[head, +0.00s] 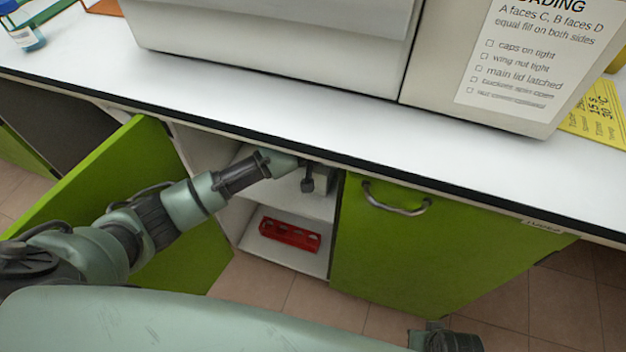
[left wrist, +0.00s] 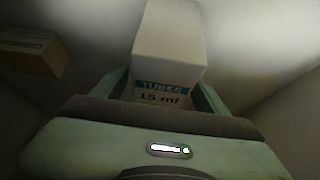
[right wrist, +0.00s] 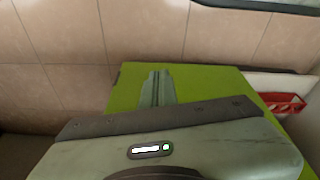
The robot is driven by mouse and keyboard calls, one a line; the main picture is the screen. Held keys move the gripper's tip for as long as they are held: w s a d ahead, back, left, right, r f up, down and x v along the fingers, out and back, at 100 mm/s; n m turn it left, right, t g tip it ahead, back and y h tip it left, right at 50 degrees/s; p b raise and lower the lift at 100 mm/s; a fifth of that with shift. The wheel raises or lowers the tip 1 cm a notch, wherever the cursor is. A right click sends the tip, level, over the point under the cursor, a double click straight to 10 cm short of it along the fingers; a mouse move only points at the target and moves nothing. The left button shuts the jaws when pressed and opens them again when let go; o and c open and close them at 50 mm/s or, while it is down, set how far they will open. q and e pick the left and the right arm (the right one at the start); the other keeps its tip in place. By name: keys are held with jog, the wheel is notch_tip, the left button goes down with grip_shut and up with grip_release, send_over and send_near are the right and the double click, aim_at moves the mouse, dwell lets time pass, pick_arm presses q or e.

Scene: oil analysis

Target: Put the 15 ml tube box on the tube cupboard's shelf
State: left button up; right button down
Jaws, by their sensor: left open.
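The white 15 ml tube box (left wrist: 168,50), labelled "TUBES 15 ml", stands between the fingers of my left gripper (left wrist: 160,92) in the left wrist view. That gripper is open, with one finger on each side of the box; whether the box rests on a surface is hidden. In the head view my left arm reaches into the open cupboard, its gripper (head: 318,181) at the upper shelf (head: 312,205). The box is hidden there. My right gripper (right wrist: 156,88) is empty, its fingers together, in front of a green door (right wrist: 205,85).
A red rack (head: 290,233) lies on the cupboard's bottom. A brown box (left wrist: 30,52) shows left of the tube box. The white counter (head: 300,110) overhangs.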

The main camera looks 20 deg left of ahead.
pick_arm(q)
jog(key=s+p, duration=0.1)
jog(key=s, duration=1.1)
jog(key=shift+a+r+p, duration=0.1)
jog(key=shift+a+p, duration=0.1)
jog(key=shift+p, duration=0.15)
pick_arm(e)
notch_tip(320, 180, down, 6)
jog(key=s, duration=0.2)
jog(key=shift+s+d+f, duration=0.15)
jog(key=shift+s+f, duration=0.05)
jog(key=shift+s, duration=0.1)
pick_arm(q)
jog(key=shift+s, duration=0.1)
